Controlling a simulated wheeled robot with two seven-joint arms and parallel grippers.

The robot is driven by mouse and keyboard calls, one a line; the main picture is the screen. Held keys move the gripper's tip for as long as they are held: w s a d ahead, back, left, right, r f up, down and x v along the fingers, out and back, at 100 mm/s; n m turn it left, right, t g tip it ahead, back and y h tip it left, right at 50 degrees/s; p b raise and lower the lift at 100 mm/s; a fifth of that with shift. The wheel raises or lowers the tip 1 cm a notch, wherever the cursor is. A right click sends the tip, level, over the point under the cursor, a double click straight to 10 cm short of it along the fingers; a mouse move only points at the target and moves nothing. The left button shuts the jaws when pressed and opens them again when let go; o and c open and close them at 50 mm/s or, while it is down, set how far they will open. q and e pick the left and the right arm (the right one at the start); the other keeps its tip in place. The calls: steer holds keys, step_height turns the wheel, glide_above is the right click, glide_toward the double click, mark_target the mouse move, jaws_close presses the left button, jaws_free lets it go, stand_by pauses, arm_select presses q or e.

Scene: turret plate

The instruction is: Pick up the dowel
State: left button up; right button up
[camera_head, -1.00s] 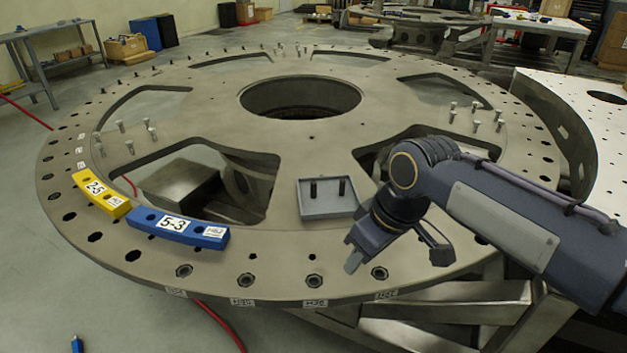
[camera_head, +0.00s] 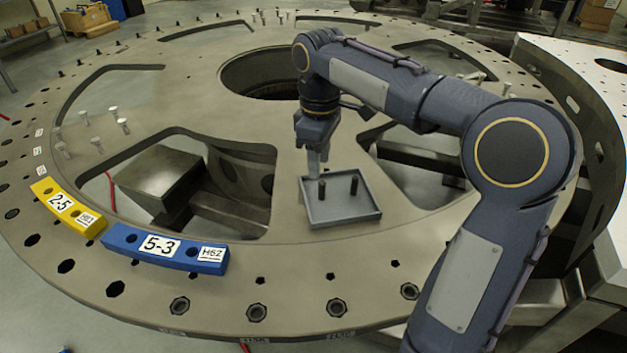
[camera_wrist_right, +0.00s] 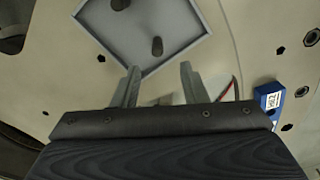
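Two dark dowels stand upright in a shallow grey tray (camera_head: 342,218) on the turret plate, the left dowel (camera_head: 322,189) and the right dowel (camera_head: 354,185). My right gripper (camera_head: 316,168) points down just behind and above the left dowel. In the right wrist view the gripper (camera_wrist_right: 159,82) is open, with nothing between its fingers. One dowel (camera_wrist_right: 157,46) shows ahead of the gap between the fingers, and the other dowel (camera_wrist_right: 121,4) is at the top edge. The tray (camera_wrist_right: 150,66) lies beyond the fingertips. My left gripper is not in view.
The turret plate (camera_head: 292,262) has large cutouts and a round centre hole. A yellow block (camera_head: 66,208) and a blue block (camera_head: 163,248) lie on its left rim. Upright pins (camera_head: 113,111) stand at the left. The plate in front of the tray is clear.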

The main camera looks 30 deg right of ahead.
mark_target(322, 182)
steer(key=f, duration=0.2)
steer(key=f+b, duration=0.1)
steer(key=f, duration=0.3)
steer(key=shift+s+d+f, duration=0.15)
steer(key=shift+d+f, duration=0.15)
steer(key=shift+f, duration=0.05)
jaws_close()
